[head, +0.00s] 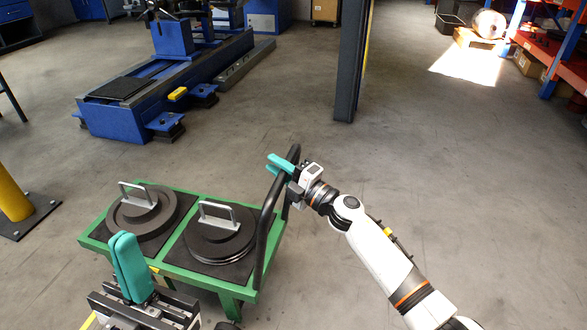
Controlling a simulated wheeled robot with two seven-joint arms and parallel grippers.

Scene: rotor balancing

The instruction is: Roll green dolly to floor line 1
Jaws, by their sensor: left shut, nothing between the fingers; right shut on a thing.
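The green dolly (205,281) stands at the lower left on the concrete floor, with two dark round discs (141,211) (219,236) with pale handles on its black pads. Its black push handle (265,219) rises at the right end. My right gripper (283,164) is shut on the upper part of that handle, with the arm reaching in from the lower right. My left gripper (129,262) is shut and empty, its teal fingers upright in front of the dolly's near side, hiding part of it. I cannot make out a floor line marked 1.
A blue machine (115,120) stands behind the dolly. A dark column (351,60) rises at the centre back. A yellow post (12,195) stands at the left edge. Red shelving (558,60) is at the far right. The floor right of the dolly is open.

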